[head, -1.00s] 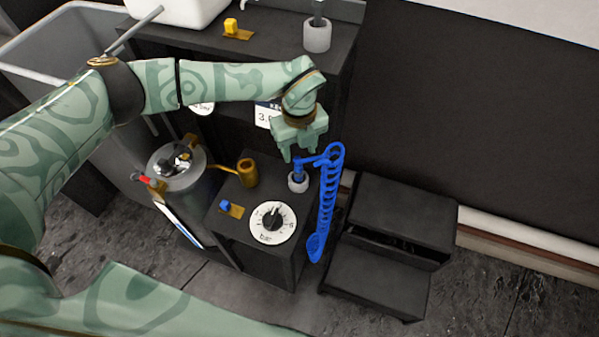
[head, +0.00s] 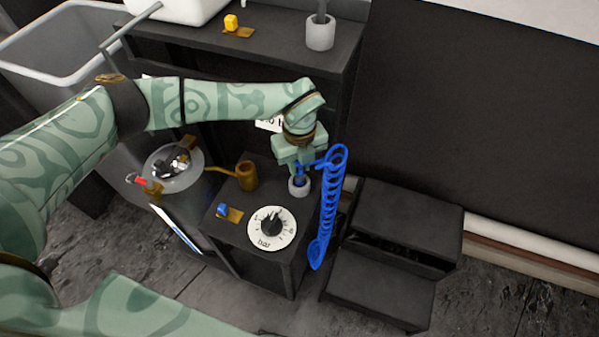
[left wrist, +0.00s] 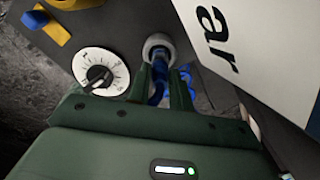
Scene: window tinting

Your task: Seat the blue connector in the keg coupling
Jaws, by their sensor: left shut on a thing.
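The blue connector (head: 299,181) stands upright in a light grey ring holder (head: 299,190) on the dark cabinet, with a coiled blue hose (head: 330,205) hanging from it over the cabinet's right edge. My left gripper (head: 300,171) has come down over the connector from above and is shut on it. In the left wrist view the fingers (left wrist: 161,82) flank the blue connector (left wrist: 159,90), its lower end still in the grey ring. A brass cup on a curved pipe (head: 246,176), apparently the keg coupling, stands left of the connector, its mouth empty. My right gripper is out of view.
A round pressure dial (head: 271,227) and a small blue lever on a brass plate (head: 229,213) sit on the cabinet in front. The metal keg (head: 173,170) stands at left. Black steps (head: 390,250) stand at right. A higher shelf (head: 270,40) lies behind.

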